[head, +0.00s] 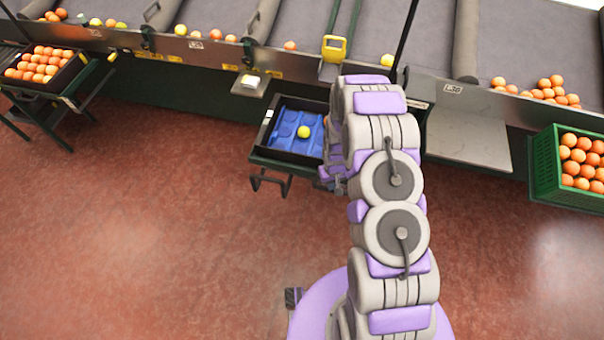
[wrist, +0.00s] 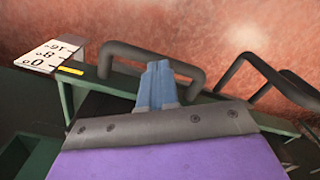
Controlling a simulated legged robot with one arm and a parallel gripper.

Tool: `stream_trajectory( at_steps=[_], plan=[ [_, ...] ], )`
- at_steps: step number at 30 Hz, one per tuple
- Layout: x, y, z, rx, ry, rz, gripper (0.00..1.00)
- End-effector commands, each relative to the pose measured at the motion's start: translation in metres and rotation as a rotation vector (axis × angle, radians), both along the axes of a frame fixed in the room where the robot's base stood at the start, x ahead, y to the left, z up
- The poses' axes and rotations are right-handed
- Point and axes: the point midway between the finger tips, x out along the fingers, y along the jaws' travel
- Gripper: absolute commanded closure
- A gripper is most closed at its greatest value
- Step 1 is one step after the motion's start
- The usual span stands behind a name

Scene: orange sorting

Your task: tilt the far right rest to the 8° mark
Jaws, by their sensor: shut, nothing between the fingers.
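My gripper (wrist: 157,84) is shut and empty in the wrist view. Its blue-grey fingertips overlap a dark bent handle bar (wrist: 190,70); I cannot tell whether they touch it. A white scale plate (wrist: 50,55) marked 0, 8 and 16 stands at the upper left. A yellow marker (wrist: 71,71) lies beside it, closest to the 0 end. In the head view a green-framed rest (head: 284,163) with a black tray and blue liner stands left of my arm. My gripper is mostly hidden behind the arm there. I cannot tell which rest is the far right one.
A yellow ball (head: 304,132) lies on the blue liner. A green crate of oranges (head: 545,165) stands at the right. A stand with a tray of oranges (head: 85,75) is at the left. The conveyor (head: 200,48) runs across the back. The red floor (head: 160,220) in front is clear.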

Motion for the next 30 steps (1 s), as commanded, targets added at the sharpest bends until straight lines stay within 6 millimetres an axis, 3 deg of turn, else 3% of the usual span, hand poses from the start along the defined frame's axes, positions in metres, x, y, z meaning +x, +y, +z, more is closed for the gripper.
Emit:
stream_trajectory(
  at_steps=[30],
  plan=[
    [0.000,0.000,-0.012,0.000,0.001,0.000,1.00]
  ],
)
